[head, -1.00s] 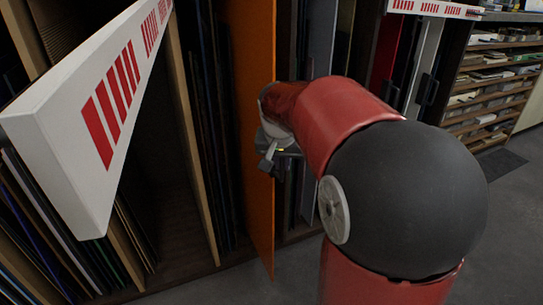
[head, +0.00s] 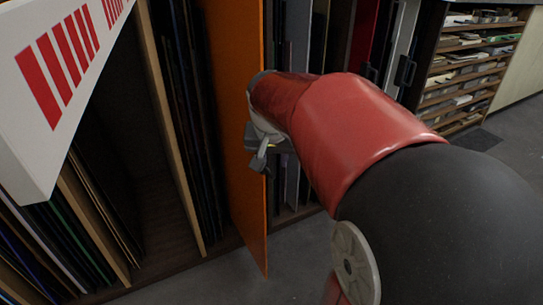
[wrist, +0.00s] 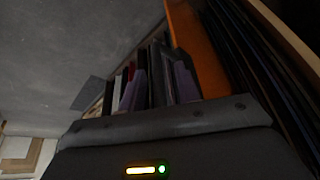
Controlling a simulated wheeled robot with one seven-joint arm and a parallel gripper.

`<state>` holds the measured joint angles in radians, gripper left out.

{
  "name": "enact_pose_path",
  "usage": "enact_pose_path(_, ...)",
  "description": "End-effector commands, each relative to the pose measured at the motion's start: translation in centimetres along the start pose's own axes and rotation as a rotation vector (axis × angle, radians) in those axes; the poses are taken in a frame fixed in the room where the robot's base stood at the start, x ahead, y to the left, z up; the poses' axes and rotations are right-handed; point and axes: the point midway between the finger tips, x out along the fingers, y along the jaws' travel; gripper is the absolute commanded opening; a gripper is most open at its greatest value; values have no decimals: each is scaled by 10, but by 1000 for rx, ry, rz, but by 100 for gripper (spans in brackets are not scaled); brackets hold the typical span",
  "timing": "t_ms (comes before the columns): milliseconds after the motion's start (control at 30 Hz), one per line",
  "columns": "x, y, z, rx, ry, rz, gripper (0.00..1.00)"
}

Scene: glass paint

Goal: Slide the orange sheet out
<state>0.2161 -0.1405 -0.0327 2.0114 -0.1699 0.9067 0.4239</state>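The orange sheet (head: 233,100) stands upright in the rack in the head view, its lower front corner jutting out past the rack's front edge over the floor. In the wrist view the orange sheet (wrist: 196,48) shows at the upper middle, beyond the dark gripper body. My gripper (head: 262,160) is at the right face of the sheet, near its front edge. The fingers are hidden by my wrist and the gripper body, so I cannot tell whether they hold the sheet.
Wooden dividers (head: 172,130) and several dark sheets stand left of the orange sheet. A white beam with red stripes (head: 50,130) juts out at the upper left. Shelves (head: 470,60) stand at the right. The grey floor (head: 300,255) in front is clear.

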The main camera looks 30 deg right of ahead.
Motion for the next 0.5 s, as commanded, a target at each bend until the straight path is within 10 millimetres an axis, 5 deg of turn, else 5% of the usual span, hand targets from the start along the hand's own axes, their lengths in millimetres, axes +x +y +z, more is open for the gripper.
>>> enact_pose_path(267, -3, 0, -1, 0, 2, 0, 33)
enact_pose_path(500, -39, 0, -1, 0, 4, -1, 33)
